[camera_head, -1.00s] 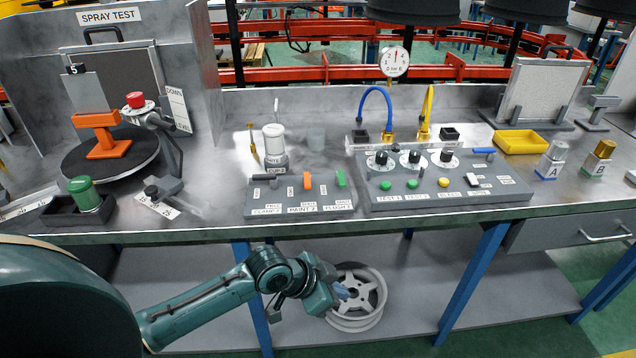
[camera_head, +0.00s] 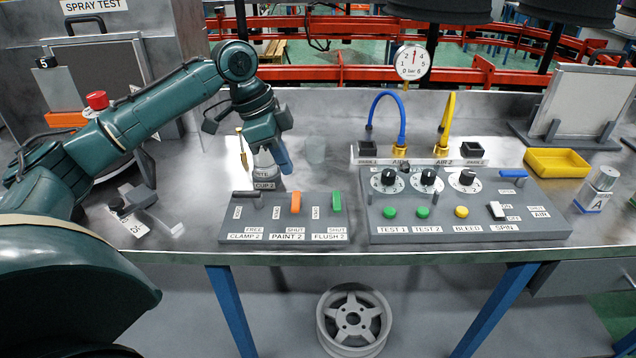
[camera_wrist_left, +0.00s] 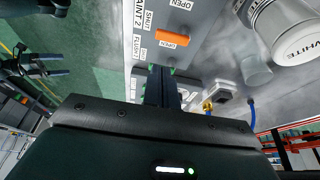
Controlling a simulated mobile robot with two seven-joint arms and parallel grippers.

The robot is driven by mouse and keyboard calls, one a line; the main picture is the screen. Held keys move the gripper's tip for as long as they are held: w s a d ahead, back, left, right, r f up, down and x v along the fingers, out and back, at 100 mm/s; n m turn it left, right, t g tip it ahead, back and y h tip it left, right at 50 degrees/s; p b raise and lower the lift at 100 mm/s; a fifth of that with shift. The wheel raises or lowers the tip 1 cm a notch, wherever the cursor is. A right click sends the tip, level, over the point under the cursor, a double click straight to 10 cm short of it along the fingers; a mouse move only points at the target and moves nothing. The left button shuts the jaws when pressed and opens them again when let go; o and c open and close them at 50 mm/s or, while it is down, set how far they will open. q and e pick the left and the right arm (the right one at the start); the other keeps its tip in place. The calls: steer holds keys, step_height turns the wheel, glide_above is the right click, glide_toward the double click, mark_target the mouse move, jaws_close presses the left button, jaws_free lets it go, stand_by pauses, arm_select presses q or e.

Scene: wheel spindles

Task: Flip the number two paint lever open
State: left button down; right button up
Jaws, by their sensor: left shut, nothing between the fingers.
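The PAINT 2 lever is a short orange handle (camera_head: 296,203) on the grey lever panel (camera_head: 232,230), with a SHUT label in front of it. It also shows in the left wrist view (camera_wrist_left: 172,38). My left gripper (camera_head: 285,163) is shut and empty, with blue fingers pointing down. In the head view it hangs behind and above the orange lever, apart from it. In the left wrist view its fingers (camera_wrist_left: 158,85) point towards the panel. A dark two-pronged form (camera_wrist_left: 62,63) at that view's left may be my right gripper; its jaw state is unclear.
A dark CLAMP 2 lever (camera_head: 246,194) and green FLUSH 2 lever (camera_head: 336,201) flank the orange one. The white cup (camera_head: 264,174) stands close behind, partly hidden by my left gripper. A knob panel (camera_head: 470,218) sits to the right.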

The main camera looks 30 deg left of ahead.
mark_target(296, 206)
arm_select(q)
steer(key=x, duration=1)
steer(key=shift+w+r+b, duration=0.1)
steer(key=shift+b, duration=0.25)
arm_select(e)
steer(key=shift+s+f, duration=0.25)
steer(key=shift+f, duration=0.35)
steer(key=shift+r, duration=0.1)
arm_select(q)
steer(key=shift+r+p, duration=0.1)
steer(key=shift+p, duration=0.4)
steer(key=shift+m, duration=0.3)
arm_select(e)
steer(key=shift+r, duration=0.3)
